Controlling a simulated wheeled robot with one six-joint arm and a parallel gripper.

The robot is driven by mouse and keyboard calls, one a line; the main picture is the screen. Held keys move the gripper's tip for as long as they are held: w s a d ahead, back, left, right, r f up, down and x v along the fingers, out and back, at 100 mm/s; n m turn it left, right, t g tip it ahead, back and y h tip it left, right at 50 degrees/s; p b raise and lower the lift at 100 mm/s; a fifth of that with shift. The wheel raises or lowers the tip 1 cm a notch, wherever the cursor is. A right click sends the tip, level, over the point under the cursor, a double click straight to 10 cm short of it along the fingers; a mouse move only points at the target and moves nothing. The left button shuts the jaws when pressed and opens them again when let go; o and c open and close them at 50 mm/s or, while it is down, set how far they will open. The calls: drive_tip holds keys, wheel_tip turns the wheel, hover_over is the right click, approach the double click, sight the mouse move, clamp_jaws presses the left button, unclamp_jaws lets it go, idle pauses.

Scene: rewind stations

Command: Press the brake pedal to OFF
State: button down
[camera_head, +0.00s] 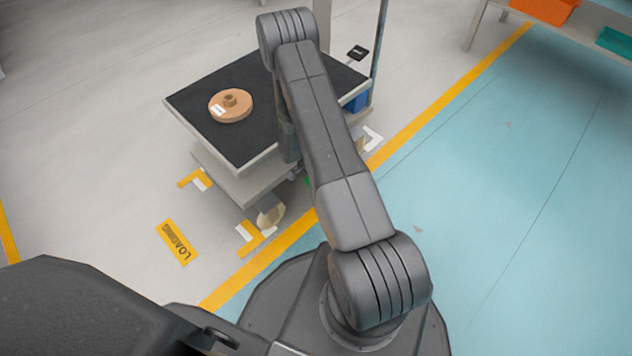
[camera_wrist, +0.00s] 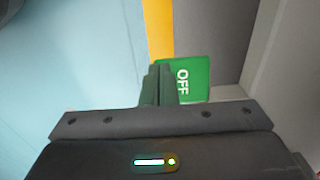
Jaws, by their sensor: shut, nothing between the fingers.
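The green brake pedal (camera_wrist: 197,82), marked OFF in white, is in the wrist view just beyond my fingertips. My gripper (camera_wrist: 162,72) is shut and empty. Its fingers overlap the left part of the pedal in the picture; I cannot tell whether they touch it. In the head view only a small bit of green (camera_head: 307,181) shows low beside the cart (camera_head: 225,185), mostly hidden by my arm. My gripper is hidden behind my arm there.
The cart has a black top (camera_head: 255,150) carrying a brown reel (camera_head: 230,105) with a white label. A blue bin (camera_head: 357,102) sits at its right side. Yellow floor tape (camera_head: 440,105) runs past the cart. A table with an orange bin (camera_head: 545,10) stands at the upper right. The blue floor is clear.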

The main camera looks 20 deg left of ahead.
drive_tip(key=shift+s+a+f+b, duration=0.1)
drive_tip(key=shift+s+f+b, duration=0.2)
drive_tip(key=shift+f+b, duration=0.55)
drive_tip(key=shift+s+f, duration=0.1)
drive_tip(key=shift+f, duration=0.05)
